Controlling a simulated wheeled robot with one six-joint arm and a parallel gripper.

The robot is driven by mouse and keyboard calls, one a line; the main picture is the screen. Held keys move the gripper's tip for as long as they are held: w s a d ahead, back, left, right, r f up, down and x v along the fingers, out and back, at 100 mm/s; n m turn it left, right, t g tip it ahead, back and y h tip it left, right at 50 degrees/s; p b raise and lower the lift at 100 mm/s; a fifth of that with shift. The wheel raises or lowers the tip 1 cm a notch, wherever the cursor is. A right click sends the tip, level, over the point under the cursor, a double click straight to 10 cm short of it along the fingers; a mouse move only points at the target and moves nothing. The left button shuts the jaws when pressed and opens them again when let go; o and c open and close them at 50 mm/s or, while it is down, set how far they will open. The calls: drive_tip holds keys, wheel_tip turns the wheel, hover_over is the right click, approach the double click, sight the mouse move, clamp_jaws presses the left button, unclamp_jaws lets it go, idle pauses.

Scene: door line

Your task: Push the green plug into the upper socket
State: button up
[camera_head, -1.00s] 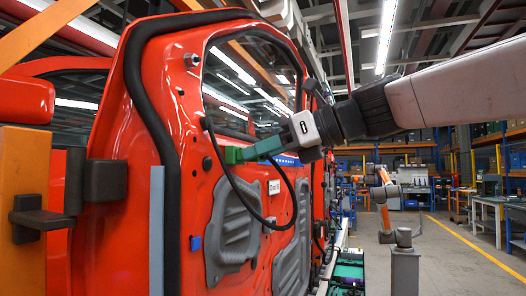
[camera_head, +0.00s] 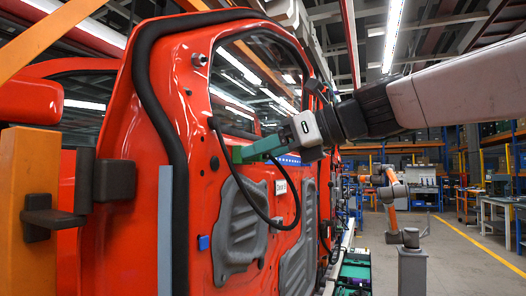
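The green plug (camera_head: 259,149) is at the end of my gripper (camera_head: 284,138), in front of the red car door's inner side (camera_head: 185,215). The fingers seem shut on it, but they are small and partly merge with it. The plug points left, toward the door panel. A black cable (camera_head: 253,208) hangs in a loop below it; its upper left end is by the window's lower corner. A dark round spot (camera_head: 214,163) lies on the door left of the plug. I cannot tell which feature is the upper socket, or whether the plug touches the door.
A blue strip (camera_head: 290,161) and a white label (camera_head: 281,187) are on the door near the plug. A small blue block (camera_head: 203,242) sits lower. An orange post (camera_head: 30,190) with dark brackets stands at left. The aisle at right is open, with an orange robot arm (camera_head: 397,190) beyond.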

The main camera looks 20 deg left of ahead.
drive_tip(key=v, duration=0.7)
drive_tip(key=shift+d, duration=0.35)
drive_tip(key=shift+r, duration=0.15)
idle(0.4)
